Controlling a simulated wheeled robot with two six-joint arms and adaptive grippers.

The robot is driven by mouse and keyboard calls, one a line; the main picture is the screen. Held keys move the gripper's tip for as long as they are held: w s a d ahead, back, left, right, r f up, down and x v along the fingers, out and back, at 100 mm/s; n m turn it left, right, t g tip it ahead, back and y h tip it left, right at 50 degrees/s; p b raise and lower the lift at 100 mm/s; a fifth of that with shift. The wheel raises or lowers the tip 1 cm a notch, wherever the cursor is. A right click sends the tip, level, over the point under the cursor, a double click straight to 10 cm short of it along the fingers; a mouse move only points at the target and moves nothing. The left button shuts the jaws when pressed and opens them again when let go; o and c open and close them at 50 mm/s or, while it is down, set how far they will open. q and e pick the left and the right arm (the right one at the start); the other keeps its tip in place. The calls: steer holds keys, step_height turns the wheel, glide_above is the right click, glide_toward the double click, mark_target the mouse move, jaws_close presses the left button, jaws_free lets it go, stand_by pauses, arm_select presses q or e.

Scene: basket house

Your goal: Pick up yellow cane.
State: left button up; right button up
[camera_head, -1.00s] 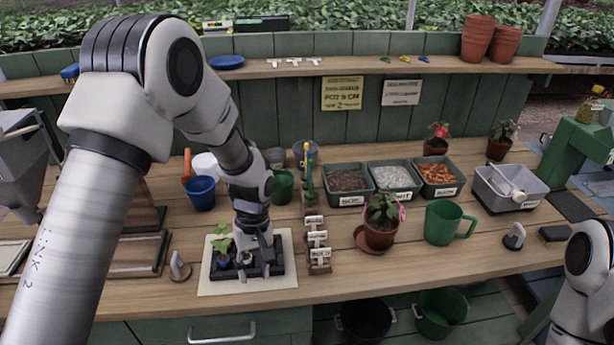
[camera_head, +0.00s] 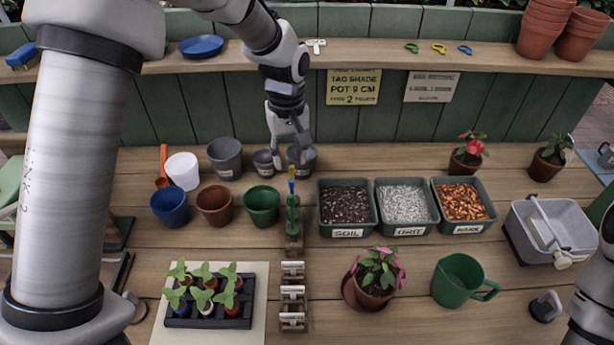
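My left gripper (camera_head: 291,150) points down just behind and above the canes, in front of the back wall and over the small grey pots. Its two fingers look spread and hold nothing visible. It appears apart from the cane, though the depth gap is hard to judge. My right arm shows at the lower right edge; its gripper is out of view.
Grey pots (camera_head: 225,158), a brown pot (camera_head: 214,205) and a green pot (camera_head: 262,206) stand left of the holder. The soil bin (camera_head: 347,232) is close on its right. A label rack (camera_head: 292,327) and a seedling tray (camera_head: 210,322) lie in front.

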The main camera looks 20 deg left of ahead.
mark_target(290, 169)
arm_select(q)
steer(key=f+p, duration=0.2)
steer(key=f, duration=0.1)
steer(key=shift+s+d+f, duration=0.1)
steer(key=shift+s+f, duration=0.1)
steer(key=shift+f, duration=0.05)
steer(key=f, duration=0.2)
steer(key=w+f+p, duration=0.1)
steer(key=f, duration=0.1)
steer(key=shift+s+r, duration=0.15)
steer(key=shift+s, duration=0.1)
jaws_close()
steer(key=shift+w, duration=0.1)
